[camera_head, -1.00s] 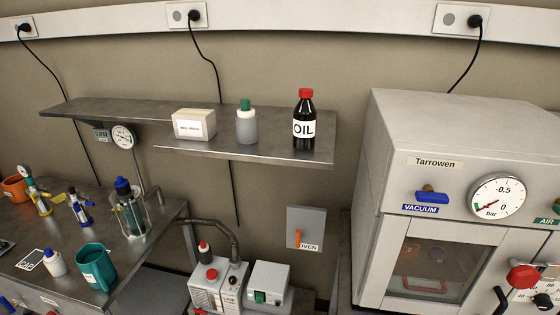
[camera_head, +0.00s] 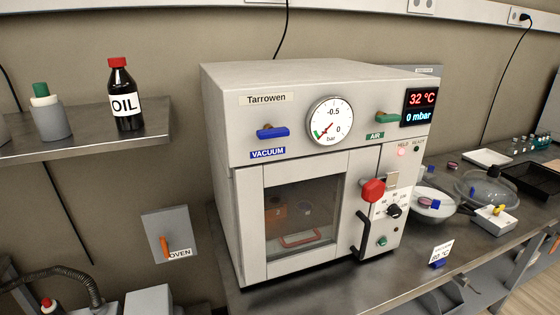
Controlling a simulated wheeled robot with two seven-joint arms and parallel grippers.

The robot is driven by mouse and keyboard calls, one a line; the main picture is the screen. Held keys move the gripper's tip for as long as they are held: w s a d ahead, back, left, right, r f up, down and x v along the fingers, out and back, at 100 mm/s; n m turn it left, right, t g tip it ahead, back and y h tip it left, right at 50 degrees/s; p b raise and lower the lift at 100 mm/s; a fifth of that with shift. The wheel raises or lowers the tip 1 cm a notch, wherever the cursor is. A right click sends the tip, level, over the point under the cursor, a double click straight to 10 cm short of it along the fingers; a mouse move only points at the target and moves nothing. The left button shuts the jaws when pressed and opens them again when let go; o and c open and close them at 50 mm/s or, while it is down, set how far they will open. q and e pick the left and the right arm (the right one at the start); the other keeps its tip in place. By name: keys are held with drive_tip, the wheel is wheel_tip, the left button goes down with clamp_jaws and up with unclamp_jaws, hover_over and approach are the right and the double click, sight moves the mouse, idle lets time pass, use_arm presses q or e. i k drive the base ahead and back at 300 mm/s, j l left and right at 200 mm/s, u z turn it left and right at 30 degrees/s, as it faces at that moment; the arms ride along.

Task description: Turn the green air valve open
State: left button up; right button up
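The green air valve (camera_head: 388,118) is a small green lever on the upper right of the front of the grey Tarrowen oven (camera_head: 225,100). Its handle lies roughly level, above the green AIR label (camera_head: 376,135). A blue vacuum valve (camera_head: 273,132) sits at the left, also roughly level. The round gauge (camera_head: 331,121) between them has its red needle pointing down left. A display (camera_head: 419,107) reads 32 °C and 0 mbar. Neither of my grippers shows in the head view.
The oven stands on a metal bench (camera_head: 330,295). A red knob (camera_head: 373,190) and a black door handle (camera_head: 362,236) stick out below the air valve. Glassware (camera_head: 485,188) and trays lie to the right. A shelf with an oil bottle (camera_head: 124,95) is at the left.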

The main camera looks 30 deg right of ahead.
sight(382, 117)
drive_tip(key=l+z, duration=0.15)
drive_tip(key=z, duration=0.35)
drive_tip(key=k+l+z, duration=0.1)
drive_tip(key=z, duration=0.35)
drive_tip(key=l+z, duration=0.3)
drive_tip(key=z, duration=0.2)
